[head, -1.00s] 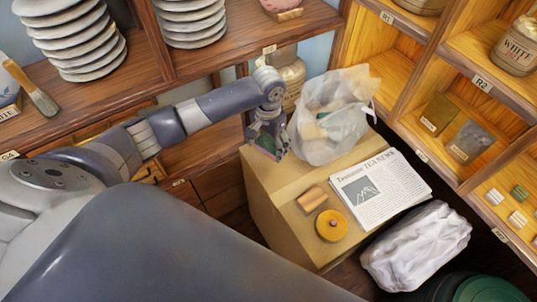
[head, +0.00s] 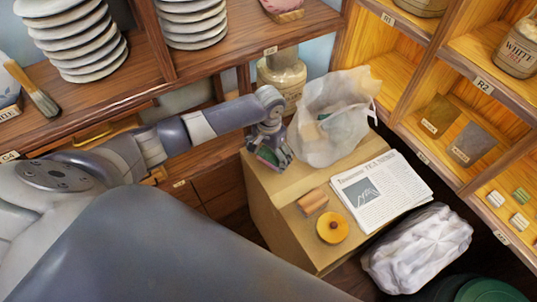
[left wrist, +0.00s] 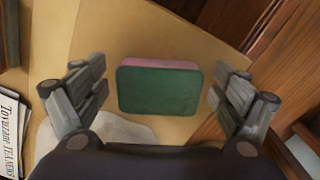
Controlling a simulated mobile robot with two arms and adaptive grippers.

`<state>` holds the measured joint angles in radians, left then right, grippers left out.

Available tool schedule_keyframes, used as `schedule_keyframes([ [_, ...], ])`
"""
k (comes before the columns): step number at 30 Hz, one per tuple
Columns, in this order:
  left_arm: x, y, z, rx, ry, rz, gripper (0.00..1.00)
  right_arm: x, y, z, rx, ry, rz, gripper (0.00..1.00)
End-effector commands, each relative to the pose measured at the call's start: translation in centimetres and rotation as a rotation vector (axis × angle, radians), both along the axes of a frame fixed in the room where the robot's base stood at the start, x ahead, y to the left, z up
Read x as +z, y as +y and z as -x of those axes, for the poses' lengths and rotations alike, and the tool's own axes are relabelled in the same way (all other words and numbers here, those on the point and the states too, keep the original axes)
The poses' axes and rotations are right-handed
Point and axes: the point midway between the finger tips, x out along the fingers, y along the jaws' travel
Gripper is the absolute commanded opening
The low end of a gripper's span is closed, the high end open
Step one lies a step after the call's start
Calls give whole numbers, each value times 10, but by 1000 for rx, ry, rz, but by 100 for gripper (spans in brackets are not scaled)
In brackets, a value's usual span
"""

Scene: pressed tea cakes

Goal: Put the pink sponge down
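The sponge (left wrist: 158,88) lies on the tan top of a low cabinet, between the fingers of my left gripper. Its face towards the wrist camera is green, and a pink layer shows along its far edge. My left gripper (left wrist: 160,92) is open, with a gap between each finger and the sponge's ends. In the head view my left gripper (head: 271,158) is low over the cabinet's back left corner, and the sponge (head: 266,156) shows partly behind its fingers. My right gripper is in neither view.
On the cabinet top (head: 282,183), a clear bag (head: 330,130) stands close right of the gripper. A newspaper (head: 385,190), a small wooden block (head: 312,201) and a yellow round item (head: 332,226) lie nearer the front. A jar (head: 283,78) stands behind. Shelves line the back and right.

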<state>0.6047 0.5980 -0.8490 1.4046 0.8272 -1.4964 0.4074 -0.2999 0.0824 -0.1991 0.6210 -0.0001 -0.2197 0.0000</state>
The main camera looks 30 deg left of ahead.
Motion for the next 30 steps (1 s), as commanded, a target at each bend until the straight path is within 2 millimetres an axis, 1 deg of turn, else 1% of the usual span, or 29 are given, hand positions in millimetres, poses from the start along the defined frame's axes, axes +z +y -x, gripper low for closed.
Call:
schedule_keyframes([
  [10,1,0,0,0,0,0,94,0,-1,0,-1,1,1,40],
  [14,11,0,-1,1,-1,0,94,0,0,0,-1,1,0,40],
  [17,28,0,-1,-1,-2,0,94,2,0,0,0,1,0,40],
  [24,81,-1,-2,0,-3,0,94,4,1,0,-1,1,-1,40],
  [27,99,-1,-2,-1,-3,1,94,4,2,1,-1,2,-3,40],
  [30,112,0,-2,1,-1,0,94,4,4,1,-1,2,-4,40],
])
